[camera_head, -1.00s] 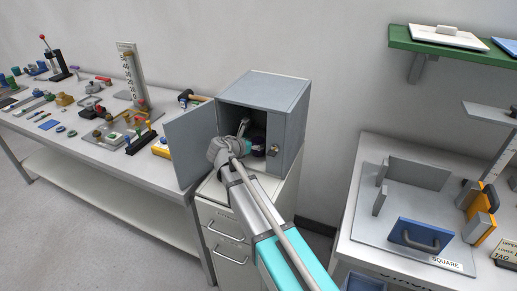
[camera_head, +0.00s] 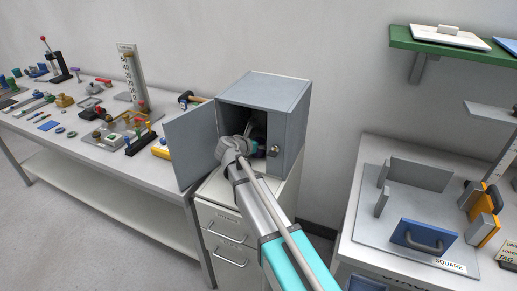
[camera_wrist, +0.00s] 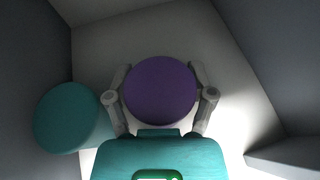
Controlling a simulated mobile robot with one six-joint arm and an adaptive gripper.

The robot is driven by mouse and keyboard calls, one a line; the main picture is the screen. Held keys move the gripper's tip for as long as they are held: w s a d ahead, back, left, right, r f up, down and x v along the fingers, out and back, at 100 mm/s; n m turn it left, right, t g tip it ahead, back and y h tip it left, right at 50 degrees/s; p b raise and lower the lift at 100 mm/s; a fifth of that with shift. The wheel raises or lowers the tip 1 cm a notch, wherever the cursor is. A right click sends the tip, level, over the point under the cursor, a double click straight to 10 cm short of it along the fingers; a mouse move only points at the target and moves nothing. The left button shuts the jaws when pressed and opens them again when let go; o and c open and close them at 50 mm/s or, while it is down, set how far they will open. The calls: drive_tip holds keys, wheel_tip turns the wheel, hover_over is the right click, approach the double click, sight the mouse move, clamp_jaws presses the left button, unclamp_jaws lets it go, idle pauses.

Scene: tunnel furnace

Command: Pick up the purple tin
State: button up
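The purple tin (camera_wrist: 160,90) shows in the wrist view as a round purple top at the centre, on a pale floor inside the grey cabinet (camera_head: 292,105). My gripper (camera_wrist: 158,78) has one finger on each side of the tin. The fingers are spread around it; a firm grip on both sides is not visible. In the head view my arm reaches into the cabinet, and my wrist hides most of the inside and the tin.
A teal tin (camera_wrist: 70,118) stands close to the left of my gripper. Grey cabinet walls are near on both sides. The cabinet door (camera_head: 190,145) stands open at the left. A workbench (camera_head: 100,165) with several tools is further left; another bench (camera_head: 360,215) is at the right.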

sight(260, 140)
drive_tip(key=c, duration=0.7)
drive_tip(key=shift+o, duration=0.2)
drive_tip(key=shift+r, duration=0.1)
wheel_tip(260, 140, up, 3)
drive_tip(key=p, duration=0.3)
drive_tip(key=shift+r, duration=0.15)
drive_tip(key=shift+s+a+r+p, duration=0.1)
drive_tip(key=shift+s+a+p, duration=0.05)
drive_tip(key=shift+s+p, duration=0.2)
drive_tip(key=s+a, duration=0.3)
drive_tip(key=s, duration=0.1)
drive_tip(key=s+a, duration=0.3)
drive_tip(key=s, duration=0.2)
drive_tip(key=s+a, duration=0.4)
drive_tip(key=s, duration=0.1)
